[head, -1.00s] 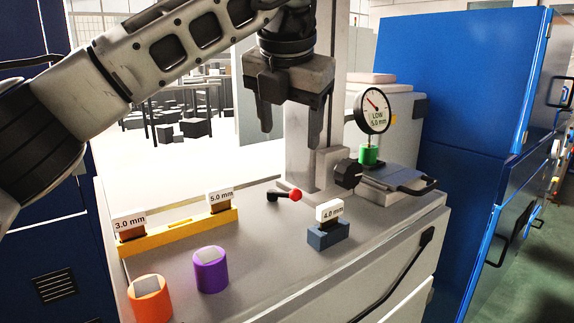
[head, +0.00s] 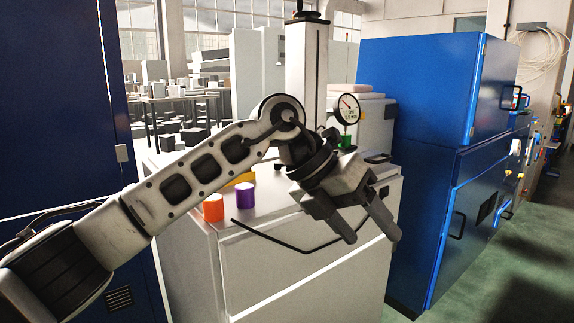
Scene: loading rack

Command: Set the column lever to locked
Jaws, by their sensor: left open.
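The grey column (head: 306,65) rises at the back of the white cabinet top. The column lever, with its red knob, is hidden behind my left arm. A round dial gauge (head: 345,108) hangs to the right of the column, above a green piece (head: 346,143). My left gripper (head: 373,236) is open and empty. Its fingers point down and to the right, in front of the cabinet's front face in the picture. My right gripper is not in view.
An orange cylinder (head: 213,208) and a purple cylinder (head: 245,195) stand on the cabinet top, with part of a yellow rack (head: 240,178) behind them. A tall blue cabinet (head: 415,95) stands to the right. Green floor (head: 490,265) is clear at the lower right.

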